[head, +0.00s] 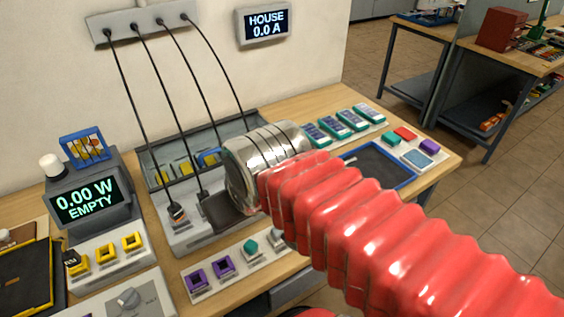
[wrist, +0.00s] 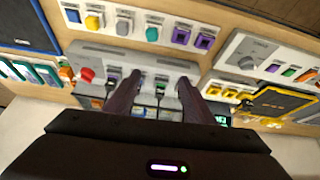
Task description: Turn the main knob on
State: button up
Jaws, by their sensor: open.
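A grey rotary knob (head: 127,298) sits on a pale panel at the bottom left of the head view. It also shows on the panel at the upper right of the wrist view (wrist: 255,52), but its exact setting is too small to tell. A red round control (wrist: 86,74) sits on the grey charging bank in the wrist view. I cannot read which control is marked main. My arm hides part of the bank in the head view.
The grey bank (head: 187,240) has black cables running up to a wall strip (head: 140,22). One display (head: 86,199) reads 0.00 W EMPTY; the wall display (head: 264,22) reads HOUSE 0.0 A. Socket strips and a blue-edged tray (head: 405,180) crowd the bench.

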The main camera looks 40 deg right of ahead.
jog(key=shift+o, duration=0.5)
jog(key=w+d+r+g, duration=0.2)
jog(key=w+d+r, duration=0.2)
jog(key=w+d, duration=0.4)
jog(key=shift+w+d+g+h, duration=0.3)
jog(key=shift+w+d, duration=0.1)
jog(key=shift+w, duration=0.6)
jog(key=w+d+f+g, duration=0.1)
jog(key=w+d, duration=0.3)
jog(key=d, duration=0.3)
jog(key=w+d+f+g, duration=0.1)
jog(key=w+d, duration=0.3)
jog(key=d, duration=0.3)
jog(key=shift+f+m+g, duration=0.25)
jog(key=shift+m+g, duration=0.05)
jog(key=shift+g, duration=0.1)
jog(key=shift+w+f, duration=0.1)
notch_tip(320, 180, down, 14)
jog(key=shift+d+r, duration=0.1)
jog(key=shift+r, duration=0.1)
jog(key=c, duration=1)
jog(key=shift+c, duration=0.2)
